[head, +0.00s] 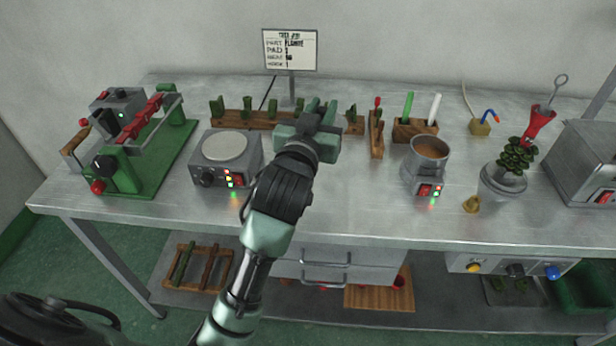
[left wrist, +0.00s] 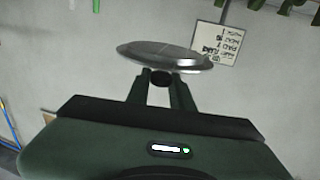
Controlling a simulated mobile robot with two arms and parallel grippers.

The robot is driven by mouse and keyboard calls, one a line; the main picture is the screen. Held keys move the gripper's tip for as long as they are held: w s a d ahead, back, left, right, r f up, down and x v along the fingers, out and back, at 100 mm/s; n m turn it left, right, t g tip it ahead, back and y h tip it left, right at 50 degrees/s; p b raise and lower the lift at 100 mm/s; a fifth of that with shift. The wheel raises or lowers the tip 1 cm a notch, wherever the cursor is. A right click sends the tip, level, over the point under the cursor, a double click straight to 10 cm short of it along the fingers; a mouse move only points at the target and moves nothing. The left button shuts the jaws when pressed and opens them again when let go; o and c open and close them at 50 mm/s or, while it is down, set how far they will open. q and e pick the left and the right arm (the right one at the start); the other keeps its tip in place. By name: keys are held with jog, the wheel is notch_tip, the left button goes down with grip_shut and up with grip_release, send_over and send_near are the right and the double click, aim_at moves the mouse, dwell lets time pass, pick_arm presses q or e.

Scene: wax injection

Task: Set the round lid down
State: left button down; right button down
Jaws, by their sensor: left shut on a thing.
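The round lid (left wrist: 165,55) is a shiny grey metal disc with a dark knob. My left gripper (left wrist: 161,78) is shut on the knob, with the disc beyond the fingertips in the left wrist view. In the head view my left gripper (head: 318,114) is over the back middle of the bench, in front of the sign, and hides the lid. A metal pot of brown wax (head: 430,147) stands uncovered to the right of the gripper. My right gripper is not in view.
A hot plate (head: 225,147) stands left of my arm, beside a green-based machine (head: 150,165). Wooden racks (head: 240,121) line the back beside the sign (head: 290,50). A pot with a green wax tree (head: 503,184) stands at right. The bench (head: 350,205) is clear in front of the gripper.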

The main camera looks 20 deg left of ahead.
pick_arm(q)
notch_tip(320, 180, down, 12)
jog(key=shift+f+b, duration=0.2)
jog(key=shift+b, duration=0.5)
notch_tip(320, 180, down, 4)
jog(key=shift+b, duration=0.4)
jog(key=shift+f, duration=0.45)
jog(key=shift+f, duration=0.2)
jog(key=c, duration=1.2)
grip_release()
jog(key=shift+c, duration=0.2)
jog(key=shift+r, duration=0.1)
